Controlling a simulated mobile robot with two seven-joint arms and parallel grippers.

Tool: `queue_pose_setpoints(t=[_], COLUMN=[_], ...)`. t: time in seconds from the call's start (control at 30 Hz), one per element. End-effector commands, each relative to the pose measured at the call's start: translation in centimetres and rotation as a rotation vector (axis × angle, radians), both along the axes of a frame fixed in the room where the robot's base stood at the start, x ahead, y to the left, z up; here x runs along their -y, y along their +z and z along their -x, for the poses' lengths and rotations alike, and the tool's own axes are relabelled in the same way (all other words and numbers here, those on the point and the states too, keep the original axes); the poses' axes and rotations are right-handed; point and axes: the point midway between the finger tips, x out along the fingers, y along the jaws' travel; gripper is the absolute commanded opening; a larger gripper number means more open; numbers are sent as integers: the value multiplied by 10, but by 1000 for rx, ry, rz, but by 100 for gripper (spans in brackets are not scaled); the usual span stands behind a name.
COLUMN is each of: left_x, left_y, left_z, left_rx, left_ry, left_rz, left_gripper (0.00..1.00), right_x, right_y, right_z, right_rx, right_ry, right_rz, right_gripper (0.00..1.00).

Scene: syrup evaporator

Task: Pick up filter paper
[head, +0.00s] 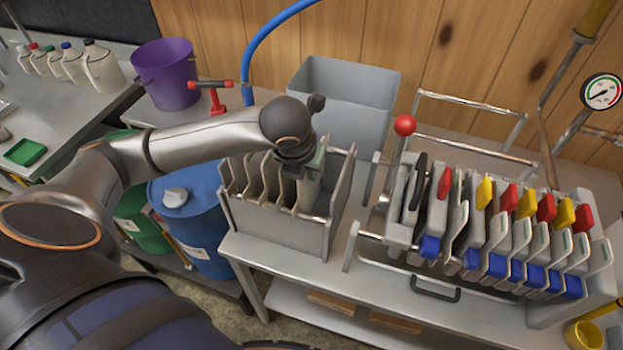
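Several cream filter papers (271,178) stand upright in the slots of a grey rack (270,232) on the metal bench. My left arm reaches in from the left, and my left gripper (297,170) is over the right part of the rack, pointing down. It is at the top edge of a pale sheet (308,192) near the rack's right end. The wrist hides most of the fingers, so I cannot tell whether they are closed on this sheet. My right gripper is not in view.
A filter press (490,235) with red, yellow and blue tabs stands right of the rack, with a red-knobbed lever (404,126). A grey bin (345,95) is behind the rack. A purple bucket (166,75) and blue drum (195,215) are to the left.

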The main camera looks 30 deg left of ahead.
Motion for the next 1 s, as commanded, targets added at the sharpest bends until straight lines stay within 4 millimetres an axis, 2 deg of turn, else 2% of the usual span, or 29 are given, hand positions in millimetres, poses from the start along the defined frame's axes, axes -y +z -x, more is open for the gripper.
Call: queue_pose_setpoints(t=[0.17, 0.37, 0.57, 0.93, 1.0], left_x=[0, 0, 0, 1, 0], left_y=[2, 20, 55, 133, 146], left_z=[0, -1, -1, -1, -1], left_rx=[1, 4, 7, 7, 5], left_ry=[0, 1, -1, -2, -1], left_rz=[0, 0, 0, 2, -2], left_gripper=[0, 0, 0, 0, 0], right_x=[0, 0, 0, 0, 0], right_y=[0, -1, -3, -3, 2], right_z=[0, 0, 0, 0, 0], right_rx=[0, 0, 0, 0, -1], right_ry=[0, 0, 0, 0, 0], right_rz=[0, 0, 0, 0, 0], right_gripper=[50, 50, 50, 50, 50])
